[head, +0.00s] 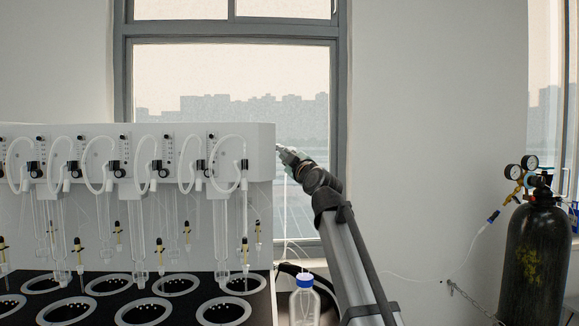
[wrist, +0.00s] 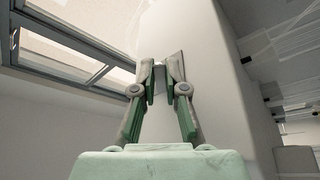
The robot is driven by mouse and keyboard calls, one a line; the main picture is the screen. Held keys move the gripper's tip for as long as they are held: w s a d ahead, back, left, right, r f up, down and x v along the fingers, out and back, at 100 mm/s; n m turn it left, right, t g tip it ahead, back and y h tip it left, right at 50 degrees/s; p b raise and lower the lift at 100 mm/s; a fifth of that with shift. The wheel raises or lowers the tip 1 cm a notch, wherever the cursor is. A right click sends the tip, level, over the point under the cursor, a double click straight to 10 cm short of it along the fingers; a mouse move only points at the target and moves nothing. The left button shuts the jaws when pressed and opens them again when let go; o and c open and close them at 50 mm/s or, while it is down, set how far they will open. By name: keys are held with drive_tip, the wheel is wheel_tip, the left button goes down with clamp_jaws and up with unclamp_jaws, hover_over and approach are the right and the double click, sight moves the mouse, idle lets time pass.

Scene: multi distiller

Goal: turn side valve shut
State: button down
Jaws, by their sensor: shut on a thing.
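My gripper (head: 280,148) is at the right end of the distiller's white housing (head: 262,140) in the head view, reaching in from the right. In the wrist view my gripper (wrist: 160,66) has its fingertips close together against the white housing side (wrist: 205,60). A small grey piece, which looks like the side valve handle (wrist: 158,80), sits between the fingers, and they are shut on it. The valve is hidden in the head view. How far it is turned cannot be told.
Several glass condensers and white hoses hang along the distiller front above a black top with round openings (head: 228,311). A blue-capped bottle (head: 304,302) stands below my arm. A black gas cylinder (head: 537,260) with gauges stands at the right. A window (head: 235,75) is behind.

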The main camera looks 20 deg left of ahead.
drive_tip(key=shift+s+a+f+m+t, duration=0.15)
drive_tip(key=shift+m+t, duration=0.15)
drive_tip(key=shift+m, duration=0.4)
drive_tip(key=shift+w+a+f+m+t, duration=0.15)
drive_tip(key=shift+m+t, duration=0.15)
drive_tip(key=shift+m, duration=0.4)
drive_tip(key=shift+s, duration=0.1)
drive_tip(key=c, duration=1.2)
unclamp_jaws()
drive_tip(key=shift+s+d, duration=0.1)
drive_tip(key=v, duration=0.7)
drive_tip(key=shift+s+d, duration=0.25)
drive_tip(key=shift+s, duration=0.05)
